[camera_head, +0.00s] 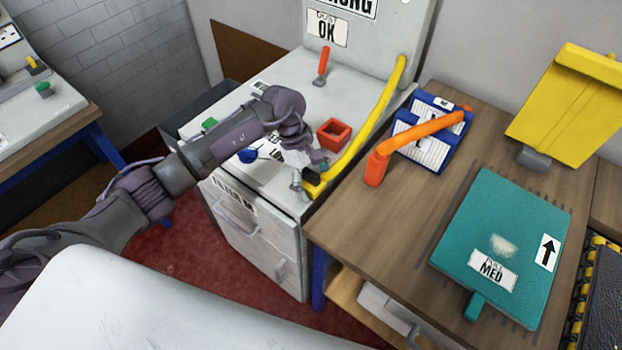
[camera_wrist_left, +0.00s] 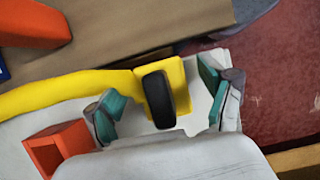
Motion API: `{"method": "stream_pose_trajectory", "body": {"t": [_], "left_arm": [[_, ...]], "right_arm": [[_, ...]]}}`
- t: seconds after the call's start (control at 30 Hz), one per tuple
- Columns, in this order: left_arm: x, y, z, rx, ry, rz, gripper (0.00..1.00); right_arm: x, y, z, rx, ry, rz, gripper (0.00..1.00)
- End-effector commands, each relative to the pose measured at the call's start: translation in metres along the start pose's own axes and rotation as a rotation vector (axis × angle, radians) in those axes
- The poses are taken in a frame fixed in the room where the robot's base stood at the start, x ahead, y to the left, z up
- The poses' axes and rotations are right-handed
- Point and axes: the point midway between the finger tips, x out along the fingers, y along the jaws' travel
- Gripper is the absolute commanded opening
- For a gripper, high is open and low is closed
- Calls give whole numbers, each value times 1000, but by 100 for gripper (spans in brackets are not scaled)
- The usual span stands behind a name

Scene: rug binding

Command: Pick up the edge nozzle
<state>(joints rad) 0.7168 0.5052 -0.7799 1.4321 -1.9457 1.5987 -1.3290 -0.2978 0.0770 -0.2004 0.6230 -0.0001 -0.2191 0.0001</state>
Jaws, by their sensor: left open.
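A yellow hose-like piece (camera_head: 364,152) runs down the right edge of the white cabinet top and ends in a yellow block with a black rounded part (camera_head: 311,174), which looks like the edge nozzle. In the left wrist view the black part (camera_wrist_left: 158,99) sits on the yellow block (camera_wrist_left: 176,72). My left gripper (camera_head: 309,178) is at this end. In the left wrist view its teal-padded fingers (camera_wrist_left: 163,107) are open, one on each side of the black part with gaps visible. My right gripper is not in view.
A red-orange square open box (camera_head: 334,134) stands close to the gripper on the cabinet top (camera_head: 290,80). The wooden table (camera_head: 360,215) at right holds an orange tool (camera_head: 420,134), a blue labelled holder (camera_head: 443,150) and a teal board (camera_head: 500,235).

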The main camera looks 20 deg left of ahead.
Motion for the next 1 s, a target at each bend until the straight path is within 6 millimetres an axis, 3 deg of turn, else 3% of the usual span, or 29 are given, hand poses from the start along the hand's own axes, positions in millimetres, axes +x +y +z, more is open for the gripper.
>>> {"method": "stream_pose_trajectory", "body": {"t": [0.17,0.6,1.0], "left_arm": [[0,0,0,0,0,0,81],[0,0,0,0,0,0,10],[-8,1,3,1,-1,3,9]], "right_arm": [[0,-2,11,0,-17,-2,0],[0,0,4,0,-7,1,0],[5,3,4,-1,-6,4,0]]}}
